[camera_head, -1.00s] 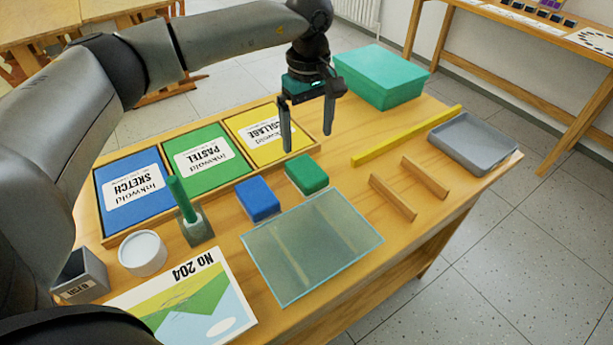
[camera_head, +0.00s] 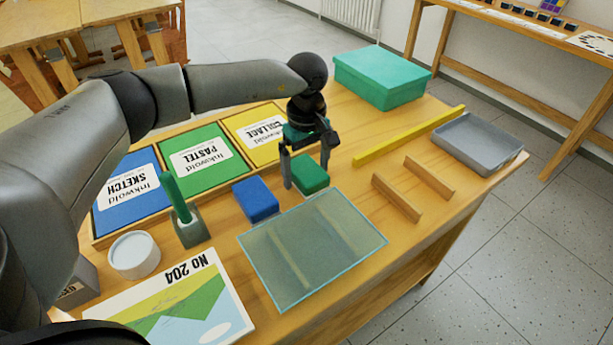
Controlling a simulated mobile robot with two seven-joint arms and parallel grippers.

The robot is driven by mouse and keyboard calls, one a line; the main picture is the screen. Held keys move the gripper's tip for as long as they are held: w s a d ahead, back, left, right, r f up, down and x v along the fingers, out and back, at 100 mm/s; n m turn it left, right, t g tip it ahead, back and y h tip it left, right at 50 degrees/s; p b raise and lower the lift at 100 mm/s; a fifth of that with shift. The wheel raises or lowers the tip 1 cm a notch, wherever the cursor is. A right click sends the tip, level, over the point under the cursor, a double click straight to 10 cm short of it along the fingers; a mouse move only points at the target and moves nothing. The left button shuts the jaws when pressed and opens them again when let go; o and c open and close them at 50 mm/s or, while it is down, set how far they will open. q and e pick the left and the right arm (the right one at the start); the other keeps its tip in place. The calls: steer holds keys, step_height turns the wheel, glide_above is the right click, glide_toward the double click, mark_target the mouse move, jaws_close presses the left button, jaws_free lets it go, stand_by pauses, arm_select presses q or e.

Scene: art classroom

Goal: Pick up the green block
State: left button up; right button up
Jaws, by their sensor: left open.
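The green block (camera_head: 311,176) lies on the wooden table, just right of a blue block (camera_head: 256,200) and behind a glass sheet. My left gripper (camera_head: 306,178) is open and pointing down at the green block. One finger is at the block's left side and the other is by its far right side. Whether the fingers touch the block cannot be told. My right gripper is not in view.
The glass sheet (camera_head: 311,250) lies in front of the blocks. Pads in a wooden tray (camera_head: 177,206) lie behind left. A green holder (camera_head: 188,228), white tub (camera_head: 134,254), teal box (camera_head: 381,77), yellow ruler (camera_head: 410,136), wooden strips (camera_head: 397,197) and grey tray (camera_head: 478,143) stand around.

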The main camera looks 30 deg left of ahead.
mark_target(307, 169)
arm_select(q)
steer(key=c, duration=1.3)
steer(key=shift+r, duration=0.1)
steer(key=shift+r, duration=0.25)
step_height(307, 169, up, 7)
steer(key=shift+r+p, duration=0.15)
steer(key=shift+p, duration=0.95)
step_height(307, 169, up, 12)
steer(key=p, duration=0.2)
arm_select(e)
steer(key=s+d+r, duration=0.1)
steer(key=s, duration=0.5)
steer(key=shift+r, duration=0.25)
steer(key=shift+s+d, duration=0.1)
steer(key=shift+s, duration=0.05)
